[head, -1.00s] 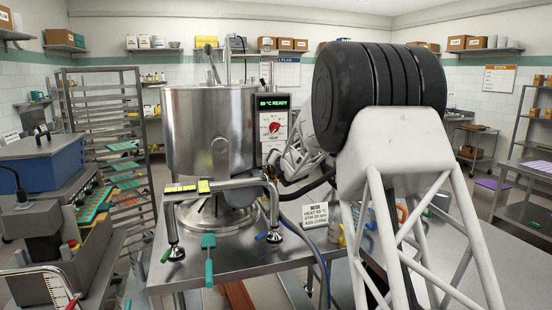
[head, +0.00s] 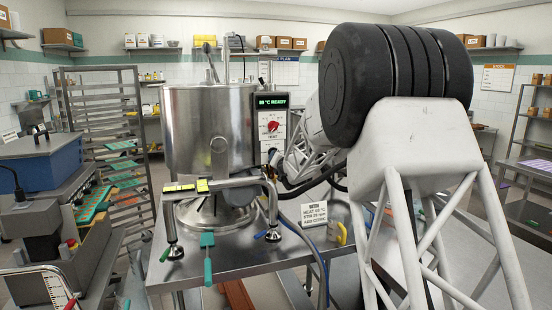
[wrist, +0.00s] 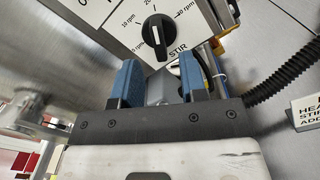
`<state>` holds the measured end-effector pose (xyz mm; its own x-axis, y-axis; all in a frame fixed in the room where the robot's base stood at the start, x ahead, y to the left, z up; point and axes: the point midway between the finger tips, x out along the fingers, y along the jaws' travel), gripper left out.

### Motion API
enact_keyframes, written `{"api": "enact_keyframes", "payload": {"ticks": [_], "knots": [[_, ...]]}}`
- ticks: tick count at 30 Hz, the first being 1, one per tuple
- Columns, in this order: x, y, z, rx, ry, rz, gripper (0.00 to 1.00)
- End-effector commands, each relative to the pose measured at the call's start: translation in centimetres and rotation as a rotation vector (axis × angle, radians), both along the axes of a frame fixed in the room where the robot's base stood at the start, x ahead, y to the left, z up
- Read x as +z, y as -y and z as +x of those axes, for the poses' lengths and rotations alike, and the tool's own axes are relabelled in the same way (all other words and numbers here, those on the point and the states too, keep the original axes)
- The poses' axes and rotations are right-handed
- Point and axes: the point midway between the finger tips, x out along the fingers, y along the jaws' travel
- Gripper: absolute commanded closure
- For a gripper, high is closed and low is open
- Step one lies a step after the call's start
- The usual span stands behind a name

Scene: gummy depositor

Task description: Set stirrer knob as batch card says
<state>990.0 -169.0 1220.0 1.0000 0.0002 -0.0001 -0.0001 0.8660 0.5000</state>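The black stirrer knob (wrist: 157,38) sits on a white panel marked "STIR" with rpm marks around it; its white pointer line stands nearly upright in the wrist view. My gripper (wrist: 158,72) is open, its two blue-padded fingers apart just below the knob in the picture, with nothing between them. Whether it touches the knob cannot be told. The batch card (head: 315,214) stands on the steel table and seems to read heat 90 °C, stir 20 rpm, add citric. In the head view my gripper and the stirrer knob are mostly hidden by my arm.
The steel kettle (head: 208,130) stands left of the control panel, which has a green-lit display (head: 272,101) and a red heat knob (head: 271,127). A black hose (wrist: 285,72) runs right of my gripper.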

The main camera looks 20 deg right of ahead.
Motion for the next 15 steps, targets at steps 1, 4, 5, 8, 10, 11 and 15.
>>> {"api": "enact_keyframes", "payload": {"ticks": [1, 4, 5, 8, 10, 11, 15], "knots": [[0.0, 0.0, -0.6, -0.001, 0.000, 0.000, 0.61], [0.1, 0.0, -1.6, -0.001, 0.000, 0.000, 0.61], [0.1, 0.0, -1.9, 0.000, 0.001, 0.000, 0.61], [0.0, 0.0, -2.7, -0.001, 0.000, 0.000, 0.61], [0.0, 0.0, -3.1, -0.001, 0.000, 0.000, 0.61], [0.0, 0.0, -3.2, -0.001, 0.000, 0.000, 0.61], [0.0, 0.0, -3.7, 0.000, 0.001, 0.000, 0.61]]}}
